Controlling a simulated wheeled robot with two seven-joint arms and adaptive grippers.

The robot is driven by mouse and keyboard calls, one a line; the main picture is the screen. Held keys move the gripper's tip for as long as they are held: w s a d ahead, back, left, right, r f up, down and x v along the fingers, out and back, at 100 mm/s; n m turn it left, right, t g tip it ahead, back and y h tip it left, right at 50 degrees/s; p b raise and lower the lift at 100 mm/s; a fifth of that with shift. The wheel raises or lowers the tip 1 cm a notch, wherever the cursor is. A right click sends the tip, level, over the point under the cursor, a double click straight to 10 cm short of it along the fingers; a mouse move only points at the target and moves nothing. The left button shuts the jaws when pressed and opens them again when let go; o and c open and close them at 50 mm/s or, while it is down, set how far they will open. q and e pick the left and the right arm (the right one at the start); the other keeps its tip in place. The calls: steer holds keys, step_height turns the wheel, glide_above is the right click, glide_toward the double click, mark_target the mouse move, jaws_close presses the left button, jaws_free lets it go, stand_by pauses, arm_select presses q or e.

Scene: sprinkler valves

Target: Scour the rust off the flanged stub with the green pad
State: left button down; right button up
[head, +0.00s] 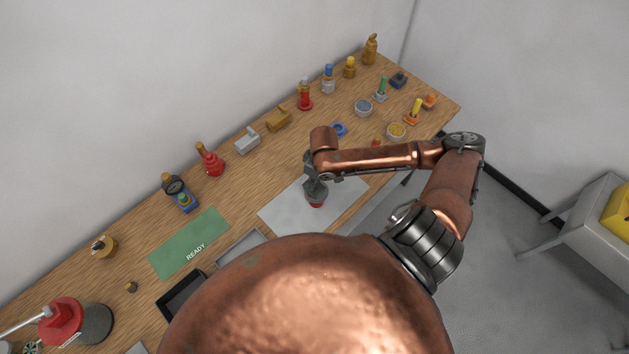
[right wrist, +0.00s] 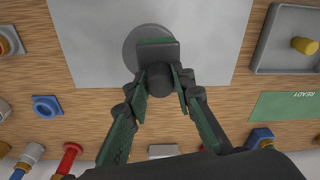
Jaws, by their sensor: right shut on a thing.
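My right gripper (head: 314,180) reaches in from the right over a white sheet (head: 273,213). In the right wrist view my right gripper (right wrist: 160,82) is shut on the dark round grip of a block with a thin green edge, which looks like the green pad (right wrist: 158,50). The pad lies over a round grey disc (right wrist: 132,45), apparently the flange of the stub, on the white sheet. Whether they touch is hard to tell. In the head view a small red part (head: 316,204) shows just below the gripper. Rust on the flange is not visible. My left gripper is not in view.
A green mat marked READY (head: 195,252) and a grey tray (right wrist: 258,68) with a brass piece lie beside the sheet. Several valves and fittings line the bench's back, including a red one (head: 209,160). A large red-topped part (head: 62,322) stands at the lower left.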

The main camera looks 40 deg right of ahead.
steer(key=shift+f, duration=1)
steer(key=shift+a, duration=0.15)
steer(key=shift+s+a+r+p, duration=0.15)
steer(key=shift+a+p, duration=0.15)
steer(key=shift+a, duration=0.35)
steer(key=shift+d+f+p, duration=0.3)
steer(key=shift+d+p, duration=0.2)
steer(key=shift+p, duration=1.45)
steer(key=shift+o, duration=0.2)
steer(key=shift+d+f, duration=0.15)
steer(key=shift+d, duration=0.2)
steer(key=shift+c, duration=0.2)
